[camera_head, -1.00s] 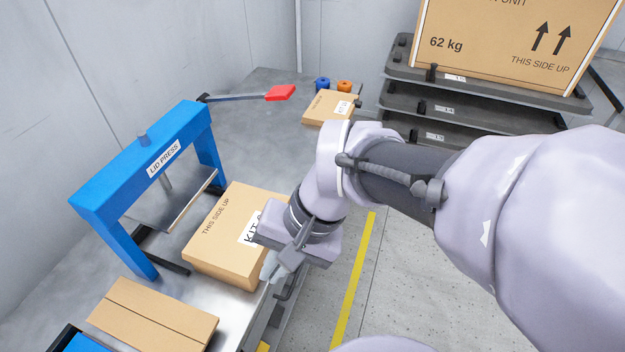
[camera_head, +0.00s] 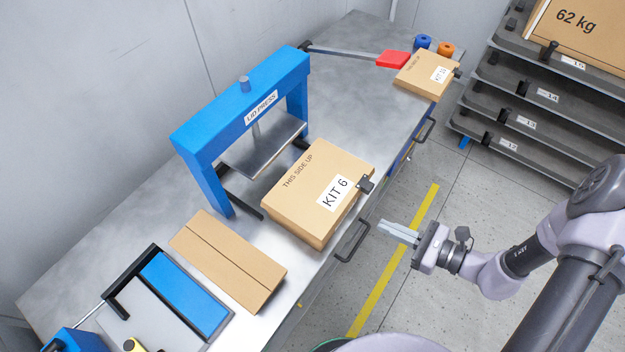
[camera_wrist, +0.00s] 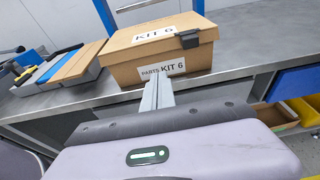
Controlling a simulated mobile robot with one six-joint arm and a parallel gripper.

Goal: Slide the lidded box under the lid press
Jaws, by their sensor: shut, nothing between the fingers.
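The lidded box marked KIT 6 (camera_head: 316,202) sits on the metal bench in front of the lid press, with its lid on and a dark clip on its right side. In the wrist view the box (camera_wrist: 130,68) stands beyond my fingers. The blue lid press (camera_head: 240,101) straddles the bench; its plate (camera_head: 262,150) is raised, and the box lies in front of it, not under it. My gripper (camera_head: 384,230) is shut and empty, off the bench's front edge to the right of the box, apart from it. My fingers also show in the wrist view (camera_wrist: 157,92).
A flat brown carton (camera_head: 228,262) and a blue-and-grey tray (camera_head: 185,285) lie on the near bench. The press's red-handled lever (camera_head: 392,60) reaches toward another box (camera_head: 428,75). Drawer handles (camera_head: 352,242) jut from the bench front. Shelving (camera_head: 530,110) stands at right.

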